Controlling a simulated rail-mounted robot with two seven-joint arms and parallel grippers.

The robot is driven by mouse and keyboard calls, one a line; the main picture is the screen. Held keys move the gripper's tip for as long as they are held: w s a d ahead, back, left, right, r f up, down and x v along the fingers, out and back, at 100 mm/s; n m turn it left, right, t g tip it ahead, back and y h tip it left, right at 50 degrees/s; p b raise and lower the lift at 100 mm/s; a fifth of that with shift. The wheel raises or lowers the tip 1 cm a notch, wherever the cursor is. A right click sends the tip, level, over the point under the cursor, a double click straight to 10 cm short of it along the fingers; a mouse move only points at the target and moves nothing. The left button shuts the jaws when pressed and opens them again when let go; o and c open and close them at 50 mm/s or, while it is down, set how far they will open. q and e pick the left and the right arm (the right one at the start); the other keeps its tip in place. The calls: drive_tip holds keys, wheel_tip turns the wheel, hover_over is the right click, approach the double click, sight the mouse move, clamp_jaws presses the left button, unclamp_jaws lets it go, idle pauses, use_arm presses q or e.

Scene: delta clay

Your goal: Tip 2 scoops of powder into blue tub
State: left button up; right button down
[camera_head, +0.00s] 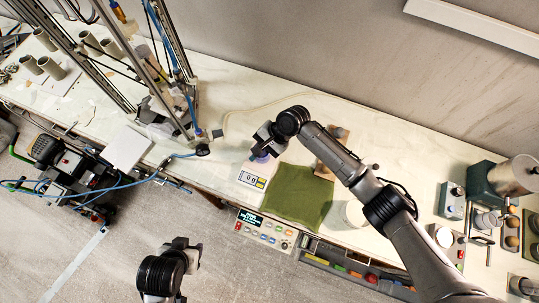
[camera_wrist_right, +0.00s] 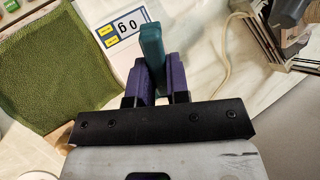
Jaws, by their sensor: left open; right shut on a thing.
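My right gripper (camera_head: 262,153) reaches in from the right over the bench, just behind the scale's display (camera_head: 251,180). In the right wrist view its purple fingers (camera_wrist_right: 152,75) are shut on a teal handle-like piece (camera_wrist_right: 152,45); I cannot tell whether it belongs to a scoop. The scale display reads 0 g in the right wrist view (camera_wrist_right: 124,27). My left gripper (camera_head: 184,243) is low in the head view, in front of the bench, open and apart from everything on it. I cannot pick out the blue tub or any powder; my right gripper and arm cover part of the bench.
A green cloth (camera_head: 300,196) lies right of the scale. A white round container (camera_head: 354,214) stands beyond it, beside my right arm. A metal-rod frame (camera_head: 165,75) stands at the left. A button panel (camera_head: 265,229) is at the front edge. Machines (camera_head: 505,180) crowd the far right.

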drive_tip(key=shift+a+f+y, duration=0.15)
drive_tip(key=shift+a+y, duration=0.2)
drive_tip(key=shift+y, duration=0.05)
drive_tip(key=shift+s+f+t+b, duration=0.1)
drive_tip(key=shift+t+b, duration=0.2)
drive_tip(key=shift+b, duration=0.25)
drive_tip(key=t+y+b, duration=0.2)
drive_tip(key=b, duration=0.2)
drive_tip(key=shift+d+m+y, duration=0.15)
drive_tip(key=shift+m+y, duration=0.15)
drive_tip(key=shift+m, duration=0.1)
drive_tip(key=t+y+b, duration=0.1)
drive_tip(key=b, duration=0.3)
drive_tip(key=shift+s+m+t+y, duration=0.15)
drive_tip(key=shift+m+t+y, duration=0.15)
drive_tip(key=shift+m, duration=0.1)
drive_tip(key=t+y+b, duration=0.1)
drive_tip(key=b, duration=0.2)
drive_tip(key=shift+m, duration=0.3)
drive_tip(key=shift+s+t+b, duration=0.1)
drive_tip(key=shift+t+b, duration=0.3)
drive_tip(key=shift+b, duration=0.15)
drive_tip(key=shift+d+r+t+y, duration=0.1)
drive_tip(key=shift+r+t+y, duration=0.15)
drive_tip(key=shift+t+y, duration=0.15)
drive_tip(key=shift+r, duration=0.1)
